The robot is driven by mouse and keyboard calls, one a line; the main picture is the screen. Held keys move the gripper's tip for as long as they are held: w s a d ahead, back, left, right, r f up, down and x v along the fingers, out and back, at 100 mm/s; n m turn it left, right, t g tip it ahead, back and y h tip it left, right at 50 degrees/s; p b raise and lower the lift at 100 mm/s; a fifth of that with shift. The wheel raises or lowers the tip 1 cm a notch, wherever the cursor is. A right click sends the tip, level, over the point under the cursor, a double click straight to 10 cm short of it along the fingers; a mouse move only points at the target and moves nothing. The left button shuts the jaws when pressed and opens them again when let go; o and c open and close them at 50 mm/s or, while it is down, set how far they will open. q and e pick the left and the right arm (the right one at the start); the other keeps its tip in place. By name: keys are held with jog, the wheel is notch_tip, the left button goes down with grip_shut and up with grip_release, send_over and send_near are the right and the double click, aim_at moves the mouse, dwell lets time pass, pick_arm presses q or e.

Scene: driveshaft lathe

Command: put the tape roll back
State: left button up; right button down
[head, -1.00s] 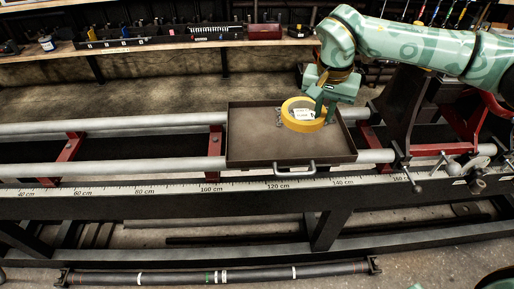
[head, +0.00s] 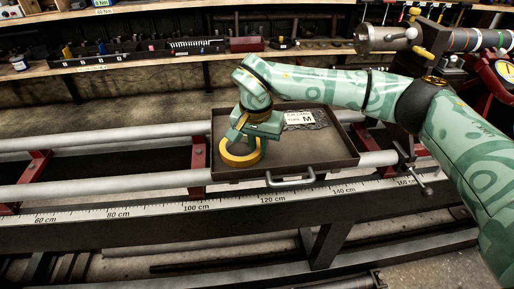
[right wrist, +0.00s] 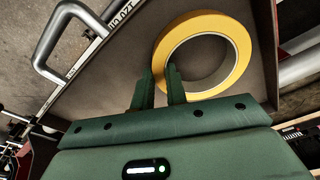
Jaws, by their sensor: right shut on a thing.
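The yellow tape roll (head: 241,163) is at the left side of the dark shallow tray (head: 290,160); I cannot tell whether it touches the tray floor. My right gripper (head: 241,142) is shut on the wall of the roll. In the right wrist view, the tape roll (right wrist: 240,45) shows as a ring, with one finger of my right gripper (right wrist: 159,75) inside it and one outside. My left gripper is not in view.
A white label (head: 299,118) with an "M" lies on a dark patterned item at the tray's back. The tray sits across two grey rails (head: 120,138), its handle (head: 290,181) at the front. A workbench (head: 150,62) with bins stands behind.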

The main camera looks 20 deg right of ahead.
jog(key=shift+r, duration=0.15)
jog(key=c, duration=1.4)
grip_release()
jog(key=shift+c, duration=0.2)
pick_arm(q)
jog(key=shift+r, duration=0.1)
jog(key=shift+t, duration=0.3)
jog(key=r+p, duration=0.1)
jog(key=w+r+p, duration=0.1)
jog(key=p, duration=0.1)
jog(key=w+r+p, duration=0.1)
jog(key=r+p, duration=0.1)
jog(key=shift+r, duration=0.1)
pick_arm(e)
notch_tip(320, 180, up, 12)
jog(key=s+a, duration=0.1)
jog(key=shift+s, duration=0.1)
